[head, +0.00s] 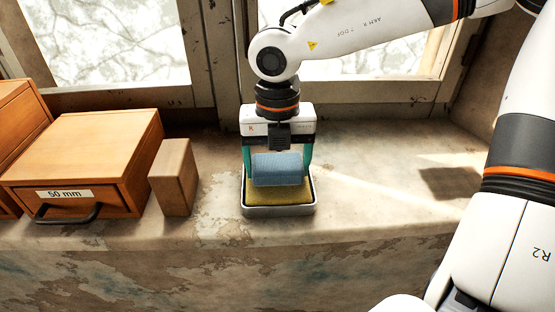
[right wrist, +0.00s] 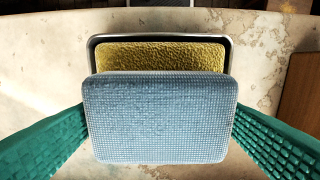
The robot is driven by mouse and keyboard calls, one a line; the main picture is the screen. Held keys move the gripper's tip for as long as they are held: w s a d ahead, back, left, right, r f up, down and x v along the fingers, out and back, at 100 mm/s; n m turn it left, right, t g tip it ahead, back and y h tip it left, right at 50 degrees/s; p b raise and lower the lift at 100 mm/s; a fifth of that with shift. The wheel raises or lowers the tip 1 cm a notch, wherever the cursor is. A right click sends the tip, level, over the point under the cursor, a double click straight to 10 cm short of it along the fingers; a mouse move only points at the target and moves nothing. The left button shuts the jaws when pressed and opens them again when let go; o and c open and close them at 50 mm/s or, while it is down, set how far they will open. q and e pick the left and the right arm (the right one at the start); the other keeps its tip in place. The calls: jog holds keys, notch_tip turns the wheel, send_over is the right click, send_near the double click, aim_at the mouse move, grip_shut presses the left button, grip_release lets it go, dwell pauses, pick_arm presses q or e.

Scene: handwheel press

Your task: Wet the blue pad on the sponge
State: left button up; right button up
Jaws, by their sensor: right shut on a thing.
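The blue pad (head: 278,169) is held between the green fingers of my right gripper (head: 278,165). In the right wrist view the blue pad (right wrist: 158,120) fills the middle, with a green finger at each side. The yellow sponge (head: 268,197) lies in a shallow metal tray (head: 280,211) on the ledge. The pad is over the sponge and hides part of it; the sponge (right wrist: 160,57) shows beyond the pad in the right wrist view. I cannot tell whether the pad touches the sponge. My left gripper is not in view.
A wooden drawer box (head: 85,150) labelled 50 mm and a small wooden block (head: 174,178) stand left of the tray. Window frames (head: 150,97) rise behind the ledge. The ledge (head: 375,185) right of the tray is clear.

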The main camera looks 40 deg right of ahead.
aim_at(278, 162)
jog(key=shift+f+b, duration=0.5)
jog(key=shift+b, duration=0.15)
dwell(0.7)
jog(key=shift+s+f+b, duration=0.1)
jog(key=shift+f+b, duration=0.05)
jog(key=shift+b, duration=0.4)
dwell(2.0)
jog(key=shift+r+p, duration=0.4)
jog(key=shift+r, duration=0.45)
jog(key=shift+r+p, duration=1.15)
jog(key=shift+r, duration=1.65)
jog(key=shift+f, duration=0.1)
